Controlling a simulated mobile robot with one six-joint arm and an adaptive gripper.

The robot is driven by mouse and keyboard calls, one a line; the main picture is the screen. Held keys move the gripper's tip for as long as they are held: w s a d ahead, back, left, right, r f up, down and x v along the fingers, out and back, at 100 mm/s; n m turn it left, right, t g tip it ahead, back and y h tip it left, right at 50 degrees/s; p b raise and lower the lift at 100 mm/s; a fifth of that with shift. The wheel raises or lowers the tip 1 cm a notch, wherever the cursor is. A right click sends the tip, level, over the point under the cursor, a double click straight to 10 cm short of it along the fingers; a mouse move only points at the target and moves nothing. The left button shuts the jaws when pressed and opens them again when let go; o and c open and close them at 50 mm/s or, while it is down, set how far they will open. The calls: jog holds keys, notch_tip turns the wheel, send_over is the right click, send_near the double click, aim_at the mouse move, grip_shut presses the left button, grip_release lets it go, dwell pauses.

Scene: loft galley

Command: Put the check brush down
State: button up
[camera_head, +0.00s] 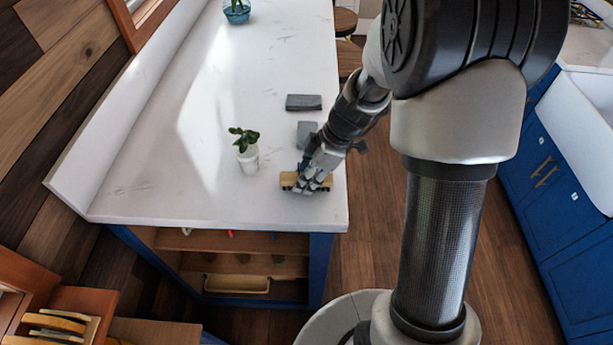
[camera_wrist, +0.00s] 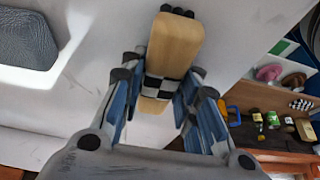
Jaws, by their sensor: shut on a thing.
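The check brush (camera_head: 289,179) is a pale wooden block with a black-and-white checkered band around its middle and dark bristle tufts at one end. My gripper (camera_head: 312,182) is shut on it at the near right corner of the white counter (camera_head: 190,190). In the wrist view the brush (camera_wrist: 176,45) lies between the fingers of my gripper (camera_wrist: 160,82), which close over the checkered band. The brush is at or just above the countertop; I cannot tell whether it touches.
Two dark grey flat blocks (camera_head: 304,102) (camera_head: 306,131) lie on the counter behind my gripper. A potted plant (camera_head: 247,158) stands to the left. A blue bowl with a plant (camera_head: 237,12) is far back. Open shelves (camera_head: 230,242) are below the counter's near edge. The counter's left-middle is clear.

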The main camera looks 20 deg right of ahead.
jog(key=o, duration=1)
jog(key=shift+f, duration=0.1)
jog(key=p+v, duration=0.2)
jog(key=v, duration=0.9)
jog(key=s+a+r+m+t+h, duration=0.1)
jog(key=s+r+m, duration=0.2)
jog(key=s, duration=0.3)
jog(key=s+a+r+m+t+h, duration=0.1)
jog(key=s+r+m+h, duration=0.1)
jog(key=s+r+m, duration=0.2)
jog(key=s+a+r+m+t+h, duration=0.1)
jog(key=s+a+r+m, duration=0.1)
jog(key=s+r+m, duration=0.2)
jog(key=shift+s+r+m, duration=0.1)
jog(key=shift+s+m, duration=0.75)
jog(key=shift+s, duration=0.65)
jog(key=shift+s+r+m, duration=0.1)
jog(key=shift+s+m, duration=0.75)
jog(key=shift+s, duration=0.7)
